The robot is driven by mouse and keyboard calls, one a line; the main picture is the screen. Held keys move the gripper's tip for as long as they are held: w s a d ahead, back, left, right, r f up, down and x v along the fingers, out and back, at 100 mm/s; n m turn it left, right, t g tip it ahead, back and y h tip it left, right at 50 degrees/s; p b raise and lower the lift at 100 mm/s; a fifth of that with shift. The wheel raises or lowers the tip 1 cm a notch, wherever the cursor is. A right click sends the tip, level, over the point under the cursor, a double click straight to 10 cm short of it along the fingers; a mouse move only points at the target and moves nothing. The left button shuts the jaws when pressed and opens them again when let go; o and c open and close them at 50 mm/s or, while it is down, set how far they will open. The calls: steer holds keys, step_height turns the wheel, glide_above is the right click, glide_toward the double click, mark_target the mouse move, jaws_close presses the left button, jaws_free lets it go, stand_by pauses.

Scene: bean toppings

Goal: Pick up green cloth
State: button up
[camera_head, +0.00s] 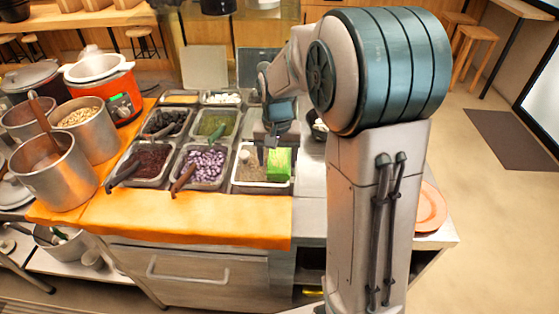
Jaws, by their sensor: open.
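A bright green cloth (280,165) shows as a small boxy block at the right end of a metal tray of pale grains, close to the counter's bare metal part. My gripper (271,141) is just above and to the left of the green cloth, pointing down. It is open with nothing seen between its fingers. The fingers are small in this view, and I cannot tell whether one touches the cloth.
Metal trays of toppings, including purple beans (203,165), stand left of my gripper. An orange cloth (180,218) covers the counter front. Tall pots (55,172) and an orange cooker (105,95) stand at left. A pink plate (431,208) lies right of my arm.

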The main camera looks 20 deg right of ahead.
mark_target(279, 171)
steer(key=f, duration=0.5)
steer(key=shift+w+d, duration=0.2)
steer(key=shift+w, duration=0.2)
steer(key=c, duration=0.7)
steer(key=shift+r, duration=0.1)
steer(key=shift+c, duration=0.2)
